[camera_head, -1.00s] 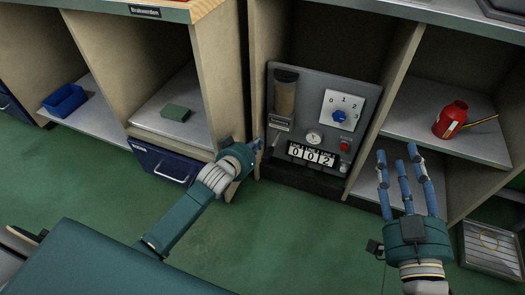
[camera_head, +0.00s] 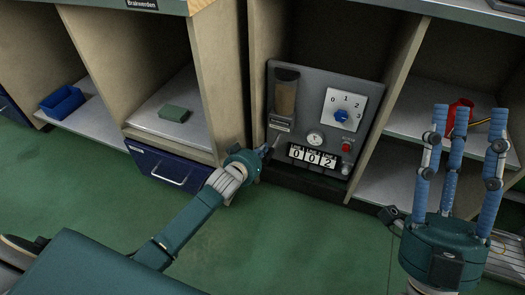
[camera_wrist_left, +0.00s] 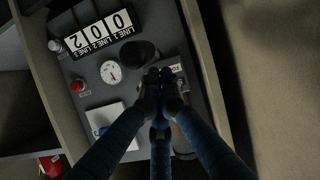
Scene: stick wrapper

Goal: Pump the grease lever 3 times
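The grey grease panel (camera_head: 354,82) stands in the middle cabinet bay. It has a clear grease cylinder (camera_head: 285,92), a blue dial (camera_head: 341,115), a gauge (camera_head: 314,138) and a counter (camera_head: 312,157) reading 002. A dark rounded knob, apparently the lever's end (camera_wrist_left: 138,53), sticks out beside the counter in the left wrist view. My left gripper (camera_head: 265,152) is at the panel's lower left. In the wrist view its fingertips (camera_wrist_left: 164,88) are drawn together just beside the knob, with nothing visible between them. My right gripper (camera_head: 462,118) is raised at the right, fingers spread and empty.
A red can (camera_head: 458,112) with a yellow spout sits on the right shelf, partly behind my right gripper. A green block (camera_head: 174,113) and a blue bin (camera_head: 62,101) lie on the left shelves. Wooden dividers flank the panel. The green floor in front is clear.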

